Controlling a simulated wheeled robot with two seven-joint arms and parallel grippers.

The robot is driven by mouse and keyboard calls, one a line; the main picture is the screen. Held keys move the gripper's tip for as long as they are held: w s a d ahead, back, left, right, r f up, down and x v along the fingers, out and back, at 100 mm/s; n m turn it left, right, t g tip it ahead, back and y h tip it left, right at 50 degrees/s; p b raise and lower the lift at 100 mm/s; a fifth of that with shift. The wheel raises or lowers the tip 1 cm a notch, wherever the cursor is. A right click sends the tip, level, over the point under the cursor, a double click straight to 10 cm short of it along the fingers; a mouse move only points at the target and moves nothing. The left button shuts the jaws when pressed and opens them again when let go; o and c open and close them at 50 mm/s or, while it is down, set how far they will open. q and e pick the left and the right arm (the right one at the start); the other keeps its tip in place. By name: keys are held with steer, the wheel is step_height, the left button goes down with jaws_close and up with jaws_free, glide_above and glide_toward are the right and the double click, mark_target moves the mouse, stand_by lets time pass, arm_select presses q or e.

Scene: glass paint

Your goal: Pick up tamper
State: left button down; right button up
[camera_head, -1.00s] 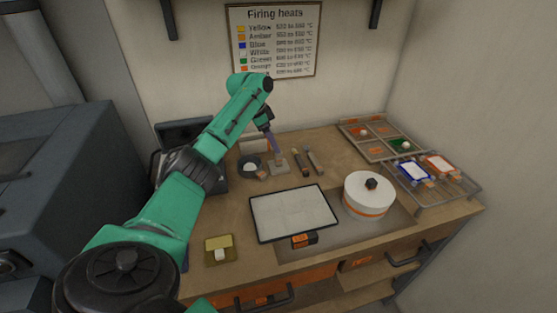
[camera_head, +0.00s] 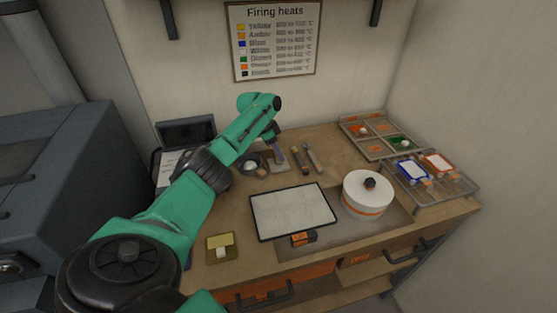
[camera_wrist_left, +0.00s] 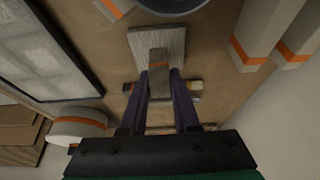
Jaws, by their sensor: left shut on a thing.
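The tamper (camera_head: 279,168), a pale grey-brown flat block with an upright handle, stands at the back of the worktop. In the left wrist view its wooden base (camera_wrist_left: 172,42) shows beyond the fingers, with the darker handle between them. My left gripper (camera_head: 279,154) reaches down over it from the left. In the left wrist view the two dark purple fingers (camera_wrist_left: 160,78) are shut on the handle. Whether the base is lifted off the worktop I cannot tell. My right gripper is not in view.
A dark bowl (camera_head: 250,163) stands close left of the tamper, and two slim tools (camera_head: 299,160) (camera_head: 314,158) lie close right. A black-framed white panel (camera_head: 292,211) and a lidded white pot (camera_head: 366,191) are nearer. A wire rack (camera_head: 460,188) stands at right.

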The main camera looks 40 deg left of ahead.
arm_select(q)
steer(key=shift+r, duration=0.1)
step_height(320, 180, up, 20)
steer(key=b, duration=0.1)
